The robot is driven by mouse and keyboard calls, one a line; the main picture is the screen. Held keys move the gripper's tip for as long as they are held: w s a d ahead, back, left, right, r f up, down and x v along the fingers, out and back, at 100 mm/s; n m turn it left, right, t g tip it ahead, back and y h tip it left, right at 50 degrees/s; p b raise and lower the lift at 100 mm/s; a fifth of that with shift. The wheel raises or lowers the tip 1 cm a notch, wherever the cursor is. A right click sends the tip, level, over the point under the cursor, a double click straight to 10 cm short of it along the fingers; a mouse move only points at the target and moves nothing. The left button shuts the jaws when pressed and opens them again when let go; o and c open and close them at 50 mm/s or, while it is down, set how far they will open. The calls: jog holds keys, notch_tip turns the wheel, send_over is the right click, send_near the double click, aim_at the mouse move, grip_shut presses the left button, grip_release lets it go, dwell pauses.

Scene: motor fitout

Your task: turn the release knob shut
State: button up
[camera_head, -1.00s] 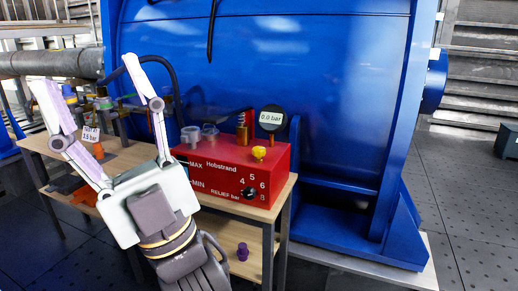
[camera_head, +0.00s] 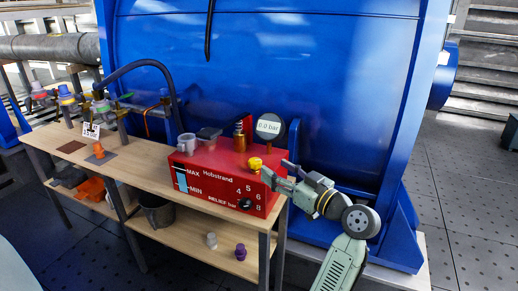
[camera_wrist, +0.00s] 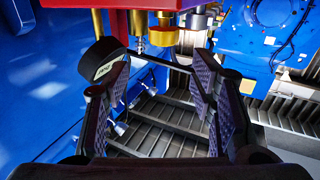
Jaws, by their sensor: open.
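A red pump unit (camera_head: 222,178) stands on the bench, marked Hobstrand, with MAX and MIN level marks and a RELIEF bar scale. A yellow knob (camera_head: 254,163) sits on its upper right; no label shows which knob is the release knob. A black dial (camera_head: 245,204) is on the front face. My gripper (camera_head: 275,172) is at the unit's right end, close to the yellow knob. In the wrist view, the yellow knob (camera_wrist: 163,36) is beyond the spread fingers, near the top, with nothing held between them. I cannot tell whether a finger touches it.
A round gauge (camera_head: 269,127) stands behind the yellow knob, close to my fingers. A big blue machine (camera_head: 290,60) closes off the back. A purple part (camera_head: 241,251) lies on the lower shelf.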

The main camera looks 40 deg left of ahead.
aim_at(260, 166)
jog(key=shift+n+g, duration=0.3)
jog(key=shift+g, duration=0.3)
jog(key=a+p, duration=0.1)
jog(key=a, duration=0.1)
jog(key=a+f+p, duration=0.1)
jog(key=a, duration=0.2)
jog(key=w+a+p, duration=0.1)
jog(key=a, duration=0.2)
jog(key=shift+f, duration=0.25)
jog(key=shift+w+a+f, duration=0.1)
jog(key=shift+a+f, duration=0.05)
jog(key=shift+a, duration=0.4)
jog(key=shift+c, duration=0.5)
jog(key=c, duration=1.1)
